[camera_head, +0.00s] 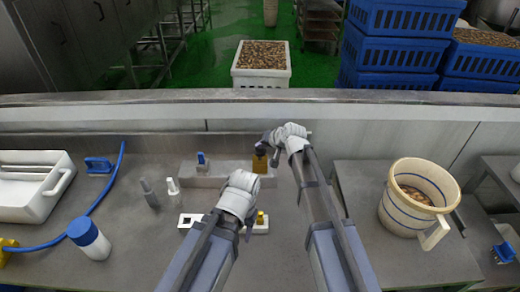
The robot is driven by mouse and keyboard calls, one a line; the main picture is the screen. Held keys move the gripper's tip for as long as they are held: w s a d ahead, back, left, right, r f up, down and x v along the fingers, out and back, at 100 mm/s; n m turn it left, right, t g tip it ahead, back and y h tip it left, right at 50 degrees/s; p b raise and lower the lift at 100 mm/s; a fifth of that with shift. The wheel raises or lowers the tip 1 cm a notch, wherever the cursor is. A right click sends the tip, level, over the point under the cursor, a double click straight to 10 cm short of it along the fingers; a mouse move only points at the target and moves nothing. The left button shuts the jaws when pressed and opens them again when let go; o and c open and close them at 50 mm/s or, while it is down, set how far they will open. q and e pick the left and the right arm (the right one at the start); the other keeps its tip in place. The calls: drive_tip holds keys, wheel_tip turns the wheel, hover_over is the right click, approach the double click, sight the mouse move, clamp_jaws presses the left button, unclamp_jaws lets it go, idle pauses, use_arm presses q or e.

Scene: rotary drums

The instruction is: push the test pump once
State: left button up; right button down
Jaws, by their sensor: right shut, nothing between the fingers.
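An amber bottle (260,162) stands at the right end of a raised grey ledge on the worktop; it looks like the pump, but its top is partly hidden by my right gripper. My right gripper (264,143) is shut and empty, with its fingertips at the bottle's top; I cannot tell whether they touch it. A small blue-topped item (202,160) stands at the ledge's left end. My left gripper (247,233) is lower, over the worktop beside a white block with a yellow part (261,222); its fingers are mostly hidden.
A white bottle with a blue cap (89,238), a blue hose (104,192) and a white tray (58,183) are at left. Small bottles (150,193) stand left of the ledge. A white bucket (392,211) stands at right. Blue crates (395,52) are behind the wall.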

sight(261, 151)
drive_tip(key=shift+f+b, duration=0.95)
drive_tip(key=shift+f, duration=0.05)
idle(0.7)
drive_tip(key=shift+r, duration=0.1)
drive_tip(key=shift+r+p, duration=1.8)
drive_tip(key=shift+p, duration=0.05)
wheel_tip(261, 151, up, 5)
drive_tip(key=p, duration=0.5)
